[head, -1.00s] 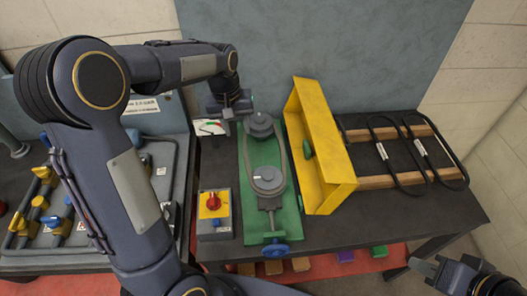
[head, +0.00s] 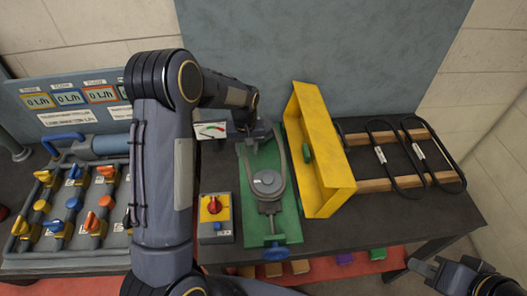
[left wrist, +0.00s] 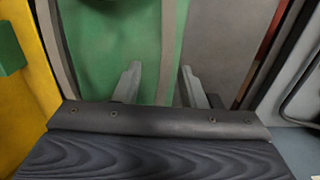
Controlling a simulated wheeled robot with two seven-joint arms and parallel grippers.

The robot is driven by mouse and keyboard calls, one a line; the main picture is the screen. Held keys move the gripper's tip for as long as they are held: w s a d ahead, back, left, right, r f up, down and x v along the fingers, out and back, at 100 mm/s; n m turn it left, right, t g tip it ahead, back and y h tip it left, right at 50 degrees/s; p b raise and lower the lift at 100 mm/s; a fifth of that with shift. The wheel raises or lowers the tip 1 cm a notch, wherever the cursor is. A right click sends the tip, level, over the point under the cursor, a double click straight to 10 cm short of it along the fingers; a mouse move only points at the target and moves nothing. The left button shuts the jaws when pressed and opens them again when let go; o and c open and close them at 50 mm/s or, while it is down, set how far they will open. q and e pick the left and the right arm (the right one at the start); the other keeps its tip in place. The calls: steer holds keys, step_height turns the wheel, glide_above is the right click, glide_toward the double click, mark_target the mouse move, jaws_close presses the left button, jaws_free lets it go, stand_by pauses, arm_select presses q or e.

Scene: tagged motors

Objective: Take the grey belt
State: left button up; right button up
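The grey belt (head: 281,168) runs as a loop around the pulleys on a green base plate (head: 255,213). The near pulley (head: 267,182) shows; the far one is largely hidden by my left gripper (head: 258,141). That gripper is at the far end of the belt, pointing down. In the left wrist view its two fingers (left wrist: 160,88) are apart, with one strand of the belt (left wrist: 168,45) in line with the gap between them. The other strand lies to the left, beside the yellow guard. My right gripper (head: 440,275) is at the lower right, far from the belt.
The yellow guard (head: 318,150) stands open right of the belt. Two black belts (head: 392,165) lie on a wooden rack at the right. A red-knob switch box (head: 216,217) and a dial gauge (head: 211,130) are to the left. A blue handwheel (head: 277,253) sits in front.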

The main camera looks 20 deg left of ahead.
arm_select(q)
jaws_close()
stand_by(0.3)
